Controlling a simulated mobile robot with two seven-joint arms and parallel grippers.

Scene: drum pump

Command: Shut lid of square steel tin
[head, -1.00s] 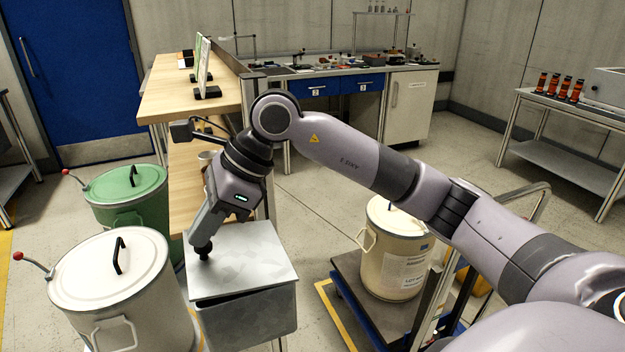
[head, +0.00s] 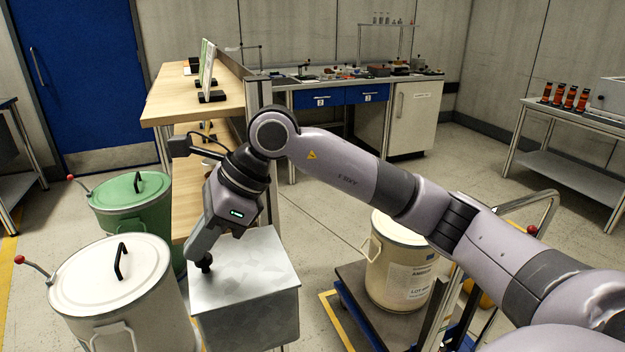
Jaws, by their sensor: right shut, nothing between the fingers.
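The square steel tin (head: 250,322) stands at the lower middle of the head view. Its flat grey lid (head: 250,268) lies over the top and looks level with the rim, with no gap that I can see. My right gripper (head: 205,268) is shut and empty. Its fingertips point down at the left part of the lid and appear to touch it. The tin's far left corner is partly hidden by the gripper. My left gripper is not in view.
A white lidded drum (head: 115,275) stands close left of the tin, with a green drum (head: 130,200) behind it. A cream drum (head: 403,270) sits on a trolley to the right. A wooden bench (head: 190,95) stands behind.

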